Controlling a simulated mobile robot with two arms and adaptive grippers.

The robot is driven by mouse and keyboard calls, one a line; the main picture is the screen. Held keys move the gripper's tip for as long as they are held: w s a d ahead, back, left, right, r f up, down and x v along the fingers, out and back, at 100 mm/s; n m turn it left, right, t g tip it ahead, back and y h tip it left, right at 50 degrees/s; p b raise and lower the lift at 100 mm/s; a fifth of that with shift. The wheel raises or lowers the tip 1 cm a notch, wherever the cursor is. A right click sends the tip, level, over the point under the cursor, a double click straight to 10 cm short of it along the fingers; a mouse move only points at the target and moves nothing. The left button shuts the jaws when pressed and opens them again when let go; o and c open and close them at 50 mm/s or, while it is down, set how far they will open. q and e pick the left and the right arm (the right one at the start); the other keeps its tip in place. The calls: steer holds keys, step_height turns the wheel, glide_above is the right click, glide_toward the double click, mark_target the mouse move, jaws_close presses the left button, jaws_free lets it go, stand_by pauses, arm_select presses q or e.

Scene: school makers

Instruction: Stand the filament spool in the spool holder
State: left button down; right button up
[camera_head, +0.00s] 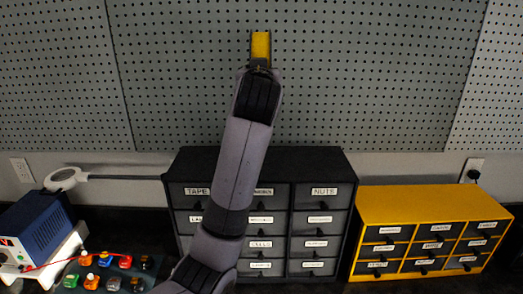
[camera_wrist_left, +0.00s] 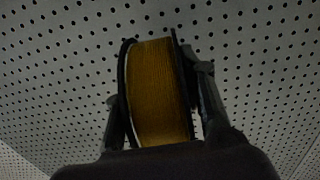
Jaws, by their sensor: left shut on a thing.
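The filament spool (camera_head: 260,45) shows in the head view as a yellow winding with dark flanges, high in front of the pegboard. It also shows in the left wrist view, where its yellow-brown winding (camera_wrist_left: 159,95) fills the space between the fingers. My left gripper (camera_wrist_left: 160,95) is shut on the spool, with one finger on each flange. The gripper in the head view (camera_head: 260,68) is mostly hidden behind my raised arm. The spool is upright, its edge facing the camera. I cannot see a spool holder. My right gripper is not in view.
A grey-black drawer cabinet (camera_head: 306,162) stands below the arm. A yellow drawer cabinet (camera_head: 430,205) is at right. At left are a blue device (camera_head: 40,225), a magnifier lamp (camera_head: 66,179) and several colourful small items (camera_head: 91,281). The pegboard (camera_head: 390,80) is bare behind.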

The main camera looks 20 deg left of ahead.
arm_select(q)
steer(key=shift+w+f, duration=0.25)
steer(key=shift+f, duration=0.2)
steer(key=f+p, duration=0.1)
steer(key=f, duration=0.3)
steer(key=f+p, duration=0.1)
steer(key=f, duration=0.4)
steer(key=s+f+p, duration=0.1)
steer(key=f, duration=0.3)
steer(key=shift+f, duration=0.25)
steer(key=shift+s+d+f, duration=0.1)
steer(key=shift+f, duration=0.25)
step_height(320, 180, down, 3)
steer(key=shift+f+p, duration=0.2)
steer(key=shift+p, duration=0.2)
steer(key=shift+f, duration=0.2)
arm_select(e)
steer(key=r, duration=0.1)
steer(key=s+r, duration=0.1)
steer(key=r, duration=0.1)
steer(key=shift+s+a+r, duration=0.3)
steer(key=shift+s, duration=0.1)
